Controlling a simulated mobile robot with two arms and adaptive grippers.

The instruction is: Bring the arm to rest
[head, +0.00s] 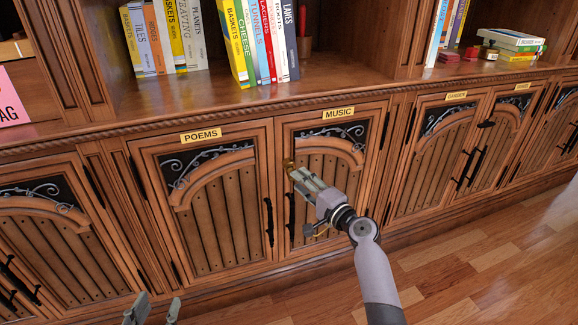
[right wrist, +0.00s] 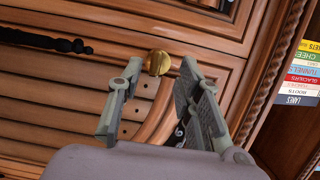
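My right arm (head: 375,275) reaches from the bottom of the head view to the cabinet door marked MUSIC (head: 330,215). My right gripper (head: 292,172) is in front of the upper left part of that door. In the right wrist view my right gripper (right wrist: 161,68) has its two fingers spread apart. A round brass knob (right wrist: 158,63) shows between the fingertips, with gaps on both sides; it also shows in the head view (head: 287,163). My left gripper (head: 153,311) is low at the bottom edge of the head view, its fingers apart, with nothing visible between them.
The POEMS door (head: 205,210) and GARDEN door (head: 435,155) stand on either side, shut. A shelf ledge (head: 200,96) with upright books (head: 265,40) runs above. A pink sign (head: 12,97) stands at left. The wooden floor (head: 480,265) at lower right is clear.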

